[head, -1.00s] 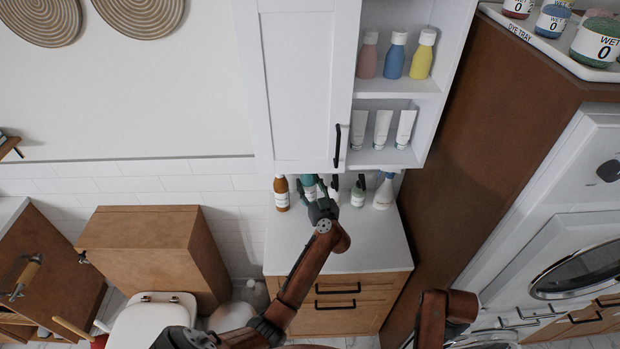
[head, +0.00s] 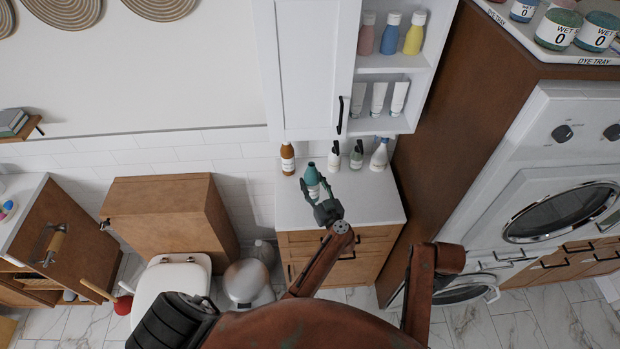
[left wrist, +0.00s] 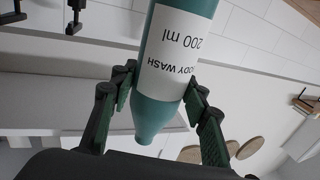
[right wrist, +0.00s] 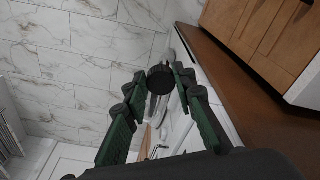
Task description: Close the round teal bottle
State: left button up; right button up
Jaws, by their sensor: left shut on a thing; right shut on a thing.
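The teal bottle (head: 313,183) is in my left gripper (head: 325,203), in front of the counter's row of bottles in the head view. In the left wrist view the bottle (left wrist: 176,62) shows a white "BODY WASH 200 ml" label, and its narrow teal neck shows no cap. The left gripper (left wrist: 155,100) is shut around it, its fingers on both sides. My right gripper (right wrist: 160,95) is shut on a round black cap (right wrist: 160,79) in the right wrist view. The right gripper is hidden in the head view.
On the white counter (head: 370,207) stand a brown bottle (head: 287,158), a white bottle (head: 334,157), a green bottle (head: 356,156) and a spray bottle (head: 379,156). The wall cabinet (head: 306,70) hangs above. A tall brown panel (head: 465,130) stands to the right.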

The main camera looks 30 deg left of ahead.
pick_arm(q)
jog(key=shift+w+d, duration=0.2)
pick_arm(e)
jog(key=shift+d, duration=0.15)
pick_arm(q)
jog(key=o, duration=1)
grip_shut()
jog(key=shift+d, duration=0.1)
pick_arm(e)
jog(key=shift+s+f, duration=0.1)
